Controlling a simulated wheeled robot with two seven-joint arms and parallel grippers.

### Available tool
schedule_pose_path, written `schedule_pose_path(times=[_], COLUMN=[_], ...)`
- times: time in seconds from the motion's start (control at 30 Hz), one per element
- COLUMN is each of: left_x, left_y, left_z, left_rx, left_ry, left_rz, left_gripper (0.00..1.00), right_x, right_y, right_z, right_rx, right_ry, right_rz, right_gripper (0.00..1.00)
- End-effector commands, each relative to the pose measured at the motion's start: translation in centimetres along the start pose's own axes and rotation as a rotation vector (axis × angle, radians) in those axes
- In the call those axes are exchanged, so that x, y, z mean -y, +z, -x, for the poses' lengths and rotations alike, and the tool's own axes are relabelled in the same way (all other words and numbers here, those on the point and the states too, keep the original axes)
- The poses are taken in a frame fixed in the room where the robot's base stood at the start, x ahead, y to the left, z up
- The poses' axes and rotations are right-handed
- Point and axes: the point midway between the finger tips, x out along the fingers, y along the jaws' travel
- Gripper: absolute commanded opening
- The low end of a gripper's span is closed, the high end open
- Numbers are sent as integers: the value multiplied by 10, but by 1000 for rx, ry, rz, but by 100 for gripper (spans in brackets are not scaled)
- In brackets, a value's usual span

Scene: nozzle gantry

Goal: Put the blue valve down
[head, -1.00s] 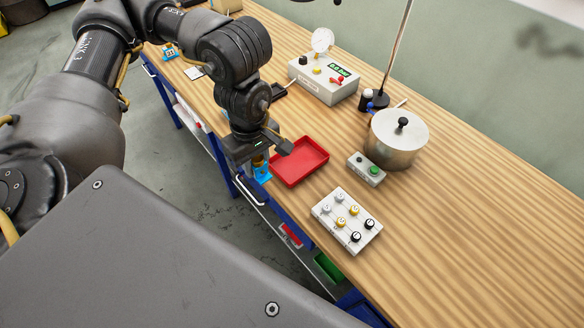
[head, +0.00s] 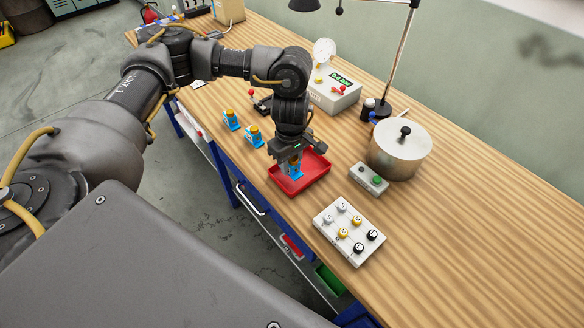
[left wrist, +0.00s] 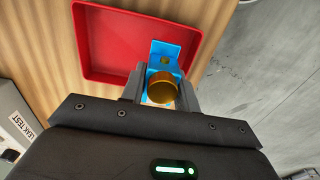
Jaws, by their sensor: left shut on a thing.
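The blue valve (head: 295,170) with a brass-coloured top is held in my left gripper (head: 291,160), at the red tray (head: 316,181) on the bench. In the left wrist view, the left gripper (left wrist: 160,92) is shut on the valve (left wrist: 165,50), with its fingers on either side of the brass part. The red tray (left wrist: 112,72) lies behind and beneath it. I cannot tell whether the valve touches the tray floor. My right gripper is out of view.
A white block with several small knobs (head: 349,232) lies in front of the tray. A leak-test box (head: 338,95) stands behind. Wood at the right is clear.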

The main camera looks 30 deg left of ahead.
Motion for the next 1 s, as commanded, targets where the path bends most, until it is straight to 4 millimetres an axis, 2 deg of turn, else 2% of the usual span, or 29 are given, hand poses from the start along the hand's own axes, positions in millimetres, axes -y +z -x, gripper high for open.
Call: schedule_pose_path(times=[0.1, 0.4, 0.87, 0.9, 1.0], left_x=[-2, -4, -5, -5, -5], left_y=[0, 0, -1, -1, -1], left_z=[-3, -34, -42, -40, -40], left_rx=[1, 1, -1, -1, -1], left_ry=[-1, -2, 0, 0, 0], left_rz=[0, 1, 0, 0, 0], left_gripper=[3, 3, 3, 36, 49], right_x=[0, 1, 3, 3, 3], right_y=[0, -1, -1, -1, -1], right_z=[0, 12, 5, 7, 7], right_rx=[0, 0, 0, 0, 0], right_ry=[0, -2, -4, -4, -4], right_rz=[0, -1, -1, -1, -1], right_gripper=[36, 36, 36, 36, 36])
